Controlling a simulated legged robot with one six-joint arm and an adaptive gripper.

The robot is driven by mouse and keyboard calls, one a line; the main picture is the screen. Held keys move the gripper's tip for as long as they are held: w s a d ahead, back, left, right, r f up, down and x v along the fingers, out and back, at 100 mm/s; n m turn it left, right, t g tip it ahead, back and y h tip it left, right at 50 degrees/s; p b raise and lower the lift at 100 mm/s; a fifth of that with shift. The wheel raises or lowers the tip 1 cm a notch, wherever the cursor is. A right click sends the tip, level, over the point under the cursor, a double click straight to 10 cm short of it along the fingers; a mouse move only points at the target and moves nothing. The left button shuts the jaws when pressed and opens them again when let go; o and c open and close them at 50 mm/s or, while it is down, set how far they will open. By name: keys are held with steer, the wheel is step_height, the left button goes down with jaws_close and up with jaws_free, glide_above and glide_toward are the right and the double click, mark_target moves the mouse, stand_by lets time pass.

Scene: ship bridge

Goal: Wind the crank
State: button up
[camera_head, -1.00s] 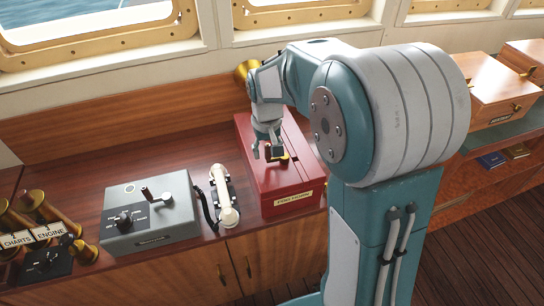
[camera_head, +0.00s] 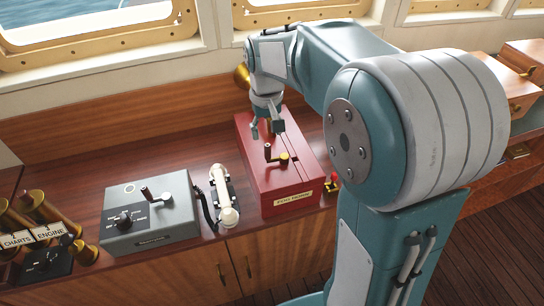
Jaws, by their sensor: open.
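A red box (camera_head: 290,192) with a front label, too small to read surely, stands on the wooden counter. On its top is a small crank with a brass hub (camera_head: 284,158) and an upright brown handle (camera_head: 267,150) at the left end of its arm. My gripper (camera_head: 267,130) is open and points down over the far part of the box, behind the crank handle as seen here. Its fingers look apart from the handle and hold nothing. Whether they touch the box top cannot be told.
A white telephone handset (camera_head: 217,192) lies left of the red box. A grey control box (camera_head: 152,220) with a small red-knobbed lever is farther left. Brass tubes (camera_head: 40,208) stand at the far left. A small red and yellow item (camera_head: 332,183) sits right of the red box.

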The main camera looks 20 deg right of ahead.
steer(key=shift+s, duration=0.1)
steer(key=s+r+t, duration=0.2)
steer(key=s, duration=0.8)
steer(key=s+r+t, duration=0.3)
steer(key=s, duration=0.7)
steer(key=shift+s+t, duration=0.3)
steer(key=shift+s, duration=0.1)
